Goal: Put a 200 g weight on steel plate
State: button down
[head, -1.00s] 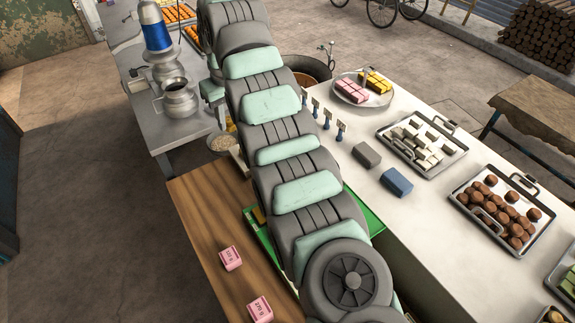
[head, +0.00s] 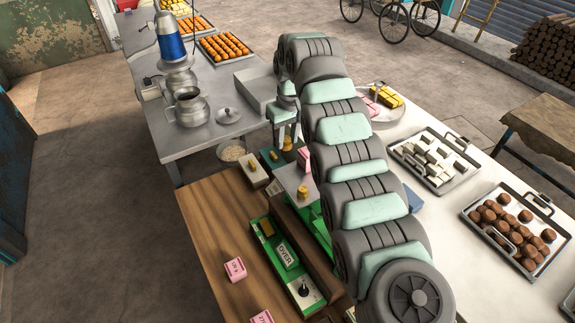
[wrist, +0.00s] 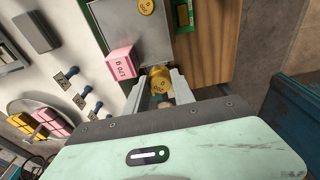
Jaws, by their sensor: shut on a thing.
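The steel plate (head: 288,178) is a grey square plate by the wooden table. A brass weight (head: 302,192) stands on it, also in the wrist view (wrist: 145,6). A pink block (head: 303,157) sits at the plate's far edge; it also shows in the wrist view (wrist: 121,63). My gripper (head: 287,143) is shut on another brass weight (wrist: 158,78), held between the fingertips beside the plate's edge in the wrist view. Its marking is too small to read. Whether it is clear of the surface below is hard to tell.
A cream block (head: 251,170) with a brass piece on top stands left of the plate. A green scale base (head: 285,257) marked OVER and a pink block (head: 235,268) are on the wooden table (head: 205,215). My arm hides part of the white counter. Metal pots stand behind.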

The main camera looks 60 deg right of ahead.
notch_tip(320, 180, down, 11)
jog(key=p, duration=0.2)
jog(key=shift+f+p, duration=0.2)
jog(key=shift+p, duration=0.1)
jog(key=shift+f, duration=0.1)
jog(key=c, duration=1.1)
grip_release()
jog(key=shift+o, duration=0.2)
